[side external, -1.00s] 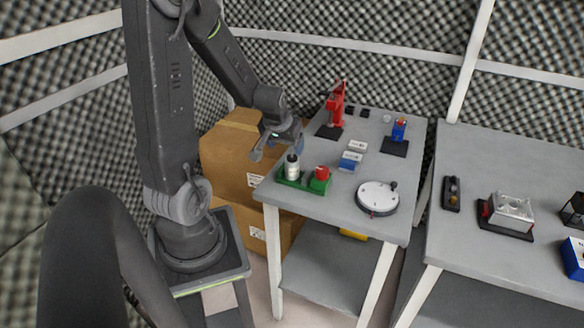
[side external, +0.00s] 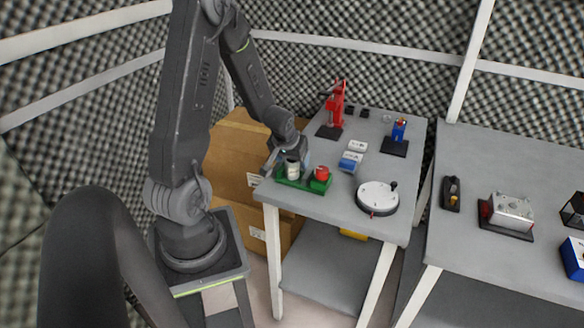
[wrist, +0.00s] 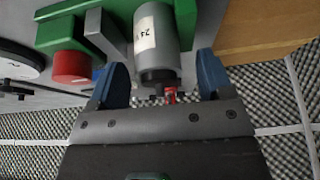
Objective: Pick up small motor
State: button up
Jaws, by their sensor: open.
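The small motor (wrist: 157,38) is a silver-grey cylinder with a white label, a black end and a small red part at that end. It stands in a green holder (wrist: 62,30) at the near left corner of the table; the side view shows it there too (side external: 292,171). My gripper (wrist: 161,66) is open, with one blue finger on each side of the motor's black end. I cannot tell whether either finger touches it. In the side view my gripper (side external: 287,158) is at the motor's top and partly hides it.
A red cylinder (side external: 322,173) stands on the same green holder, just right of the motor. A cardboard box (side external: 232,160) is left of the table.

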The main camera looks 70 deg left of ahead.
jog(key=c, duration=1.2)
jog(key=shift+r, duration=0.1)
